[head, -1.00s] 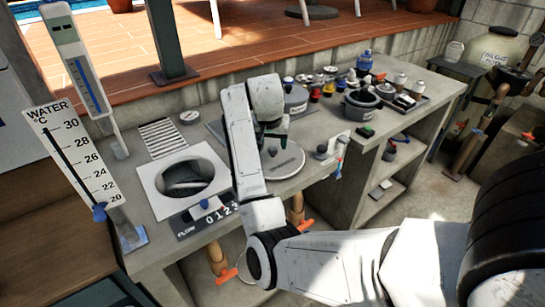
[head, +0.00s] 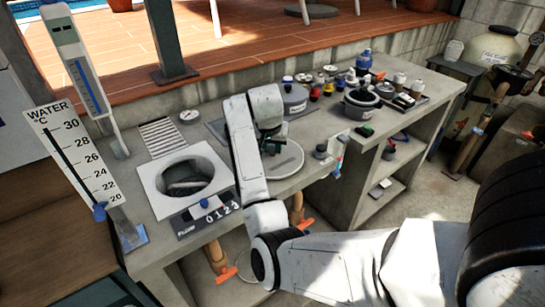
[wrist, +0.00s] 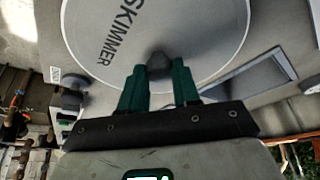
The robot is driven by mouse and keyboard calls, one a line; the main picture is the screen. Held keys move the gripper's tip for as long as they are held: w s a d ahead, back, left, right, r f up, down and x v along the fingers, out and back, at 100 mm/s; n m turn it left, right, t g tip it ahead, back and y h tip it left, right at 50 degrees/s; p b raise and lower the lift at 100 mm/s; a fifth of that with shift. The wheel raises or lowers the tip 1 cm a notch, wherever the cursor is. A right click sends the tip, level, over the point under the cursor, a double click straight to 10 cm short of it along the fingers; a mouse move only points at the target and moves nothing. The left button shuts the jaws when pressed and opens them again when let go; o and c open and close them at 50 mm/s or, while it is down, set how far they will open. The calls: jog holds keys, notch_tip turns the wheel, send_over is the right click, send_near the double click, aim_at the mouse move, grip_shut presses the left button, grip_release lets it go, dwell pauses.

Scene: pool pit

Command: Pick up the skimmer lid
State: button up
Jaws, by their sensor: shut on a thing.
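The skimmer lid (wrist: 205,32) is a round pale disc printed "SKIMMER", with a dark knob (wrist: 159,64) near its middle. In the wrist view my gripper (wrist: 159,82) has its two green fingers closed on either side of that knob. In the head view the lid (head: 287,160) shows beside my forearm, at the counter's middle, and my arm hides its left part. I cannot tell whether it touches the counter. The gripper (head: 270,146) is mostly hidden behind my own wrist there.
A square white frame with a round opening (head: 160,205) lies left of the lid. A "FLOW" counter plate (head: 207,215) sits at the front edge. A water temperature scale (head: 75,160) stands at far left. Several bottles and a dark pot (head: 361,104) crowd the counter's right.

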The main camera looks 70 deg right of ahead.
aim_at(273, 149)
grip_shut()
jog(key=shift+r, duration=0.15)
jog(key=shift+r, duration=0.45)
notch_tip(273, 149, up, 2)
jog(key=shift+s+r+b, duration=0.15)
jog(key=shift+r+b, duration=0.1)
jog(key=shift+b, duration=0.05)
jog(key=s+a+r+p, duration=0.3)
jog(key=s+r, duration=0.6)
jog(key=s, duration=0.4)
jog(key=shift+s+a+r+p, duration=0.15)
jog(key=shift+r+p, duration=0.05)
jog(key=shift+p, duration=0.25)
